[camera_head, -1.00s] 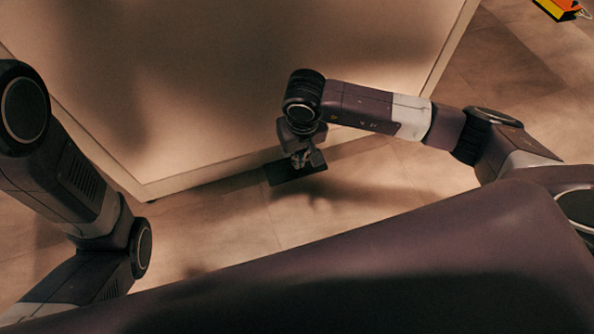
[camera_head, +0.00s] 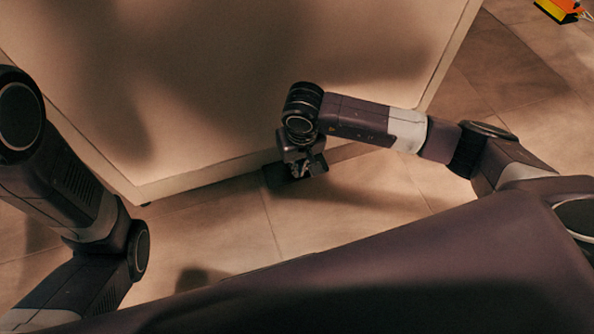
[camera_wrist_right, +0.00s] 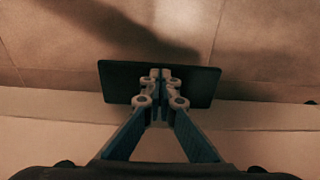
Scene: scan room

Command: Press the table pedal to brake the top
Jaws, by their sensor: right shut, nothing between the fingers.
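The pedal is a flat dark rectangular plate (camera_wrist_right: 205,88) in the right wrist view, sitting at the lower edge of the pale table. My right gripper (camera_wrist_right: 161,76) is shut and empty, with its fingertips together over the middle of the plate. I cannot tell whether the tips touch it. In the head view my right gripper (camera_head: 302,170) points down at the table's near edge and hides most of the pedal. The pale table top (camera_head: 230,90) fills the upper part of the head view. My left gripper is out of view; only my left arm shows.
Tiled floor (camera_head: 230,225) lies between the table and my body and looks clear. A yellow and orange object (camera_head: 560,10) is at the far top right. My left arm stands close to the table's left corner.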

